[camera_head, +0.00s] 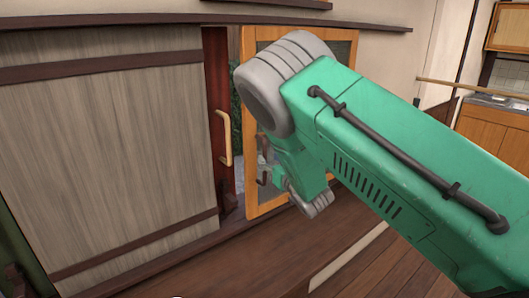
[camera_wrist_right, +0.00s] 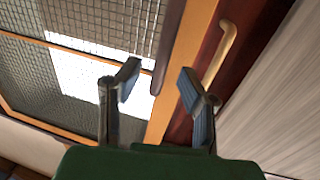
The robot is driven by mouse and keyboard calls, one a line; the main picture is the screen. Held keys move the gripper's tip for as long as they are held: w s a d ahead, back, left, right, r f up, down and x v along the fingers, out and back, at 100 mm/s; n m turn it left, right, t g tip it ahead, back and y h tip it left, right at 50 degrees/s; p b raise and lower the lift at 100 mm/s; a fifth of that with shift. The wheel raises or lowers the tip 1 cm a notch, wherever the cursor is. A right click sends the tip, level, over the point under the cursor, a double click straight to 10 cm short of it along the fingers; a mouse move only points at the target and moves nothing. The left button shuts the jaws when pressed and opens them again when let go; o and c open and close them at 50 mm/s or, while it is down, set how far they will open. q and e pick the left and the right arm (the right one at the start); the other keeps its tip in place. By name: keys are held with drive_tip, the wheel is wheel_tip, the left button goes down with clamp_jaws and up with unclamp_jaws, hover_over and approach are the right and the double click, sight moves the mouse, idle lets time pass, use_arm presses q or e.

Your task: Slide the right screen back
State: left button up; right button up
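The right screen (camera_head: 262,33) has an orange wood frame and a mesh panel, and my right arm covers much of it. In the wrist view, its orange frame (camera_wrist_right: 188,52) and mesh (camera_wrist_right: 110,22) fill the upper left. A dark upright bar (camera_wrist_right: 171,40) runs along the frame, its lower end just beyond my fingertips. My right gripper (camera_head: 262,170) is in front of the screen's left edge. In the wrist view my right gripper (camera_wrist_right: 158,82) is open, with nothing visible between its fingers. Whether it touches the screen is unclear. My left gripper is out of view.
A wide grey wood panel (camera_head: 110,150) stands at left. A pale curved handle (camera_head: 224,138) is on the dark red strip at its right edge. A narrow gap (camera_head: 236,105) with greenery lies between panel and screen. A wooden cabinet (camera_head: 495,135) is at far right.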

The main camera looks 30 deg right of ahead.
sight(266, 155)
drive_tip(key=w, duration=0.3)
drive_tip(key=shift+w+a+r, duration=0.1)
drive_tip(key=shift+w+r, duration=0.1)
drive_tip(key=shift+w, duration=0.15)
drive_tip(key=shift+w+d+f, duration=0.1)
drive_tip(key=shift+d+f, duration=0.05)
drive_tip(key=shift+d, duration=0.3)
clamp_jaws()
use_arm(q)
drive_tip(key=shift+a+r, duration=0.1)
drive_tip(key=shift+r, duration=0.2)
